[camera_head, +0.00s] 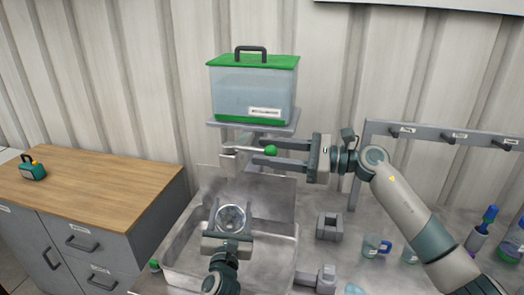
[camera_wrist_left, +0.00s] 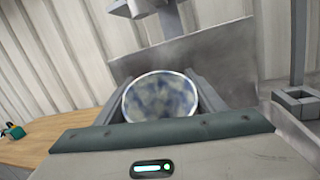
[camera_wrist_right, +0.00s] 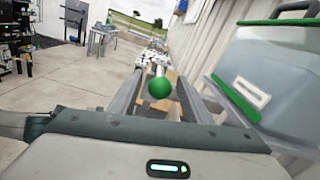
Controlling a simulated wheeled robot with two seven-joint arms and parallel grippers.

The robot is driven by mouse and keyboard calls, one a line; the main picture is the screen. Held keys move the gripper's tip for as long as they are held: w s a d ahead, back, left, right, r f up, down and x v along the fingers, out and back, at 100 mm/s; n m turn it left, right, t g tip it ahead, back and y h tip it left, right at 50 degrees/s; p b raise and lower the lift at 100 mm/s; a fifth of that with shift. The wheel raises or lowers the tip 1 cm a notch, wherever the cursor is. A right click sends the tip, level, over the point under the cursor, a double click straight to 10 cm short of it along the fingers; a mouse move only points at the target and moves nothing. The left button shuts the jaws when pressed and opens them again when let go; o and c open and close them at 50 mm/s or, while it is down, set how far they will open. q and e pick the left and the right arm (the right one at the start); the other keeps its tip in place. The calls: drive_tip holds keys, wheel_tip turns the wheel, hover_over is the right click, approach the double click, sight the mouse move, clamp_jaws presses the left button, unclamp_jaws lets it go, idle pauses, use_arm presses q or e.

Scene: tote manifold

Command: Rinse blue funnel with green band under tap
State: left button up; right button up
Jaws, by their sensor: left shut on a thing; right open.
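The funnel's round open mouth (camera_head: 231,217) shows over the sink. It also shows in the left wrist view (camera_wrist_left: 160,97), with a pale rim and a mottled blue-grey inside; its green band is not visible. My left gripper (camera_head: 233,206) is shut on the funnel, one finger on each side. The grey tap (camera_head: 230,160) is under the tank, above and behind the funnel. Its lever ends in a green ball (camera_head: 271,151). My right gripper (camera_head: 258,150) is open, its fingers on either side of the lever and ball. The ball also shows in the right wrist view (camera_wrist_right: 159,88). No water stream is clearly visible.
A green-lidded tank (camera_head: 252,92) stands on a shelf above the tap. The metal sink (camera_head: 285,245) lies below. A grey square holder (camera_head: 329,227), a mug (camera_head: 375,247), bottles and a hook rail (camera_head: 430,132) are at right. A wooden-topped cabinet (camera_head: 95,190) is at left.

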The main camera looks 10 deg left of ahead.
drive_tip(key=shift+a, duration=0.9)
clamp_jaws()
drive_tip(key=t, duration=0.1)
drive_tip(key=s+m+t, duration=0.1)
drive_tip(key=shift+t, duration=0.3)
drive_tip(key=shift+s+a+m+t+h, duration=0.15)
drive_tip(key=shift+s+m+t+h, duration=0.15)
drive_tip(key=shift+m+t, duration=0.35)
drive_tip(key=shift+s+a+m+t+h, duration=0.1)
drive_tip(key=shift+s+m+t+h, duration=0.1)
drive_tip(key=shift+s+m+t, duration=0.3)
drive_tip(key=shift+w, duration=0.1)
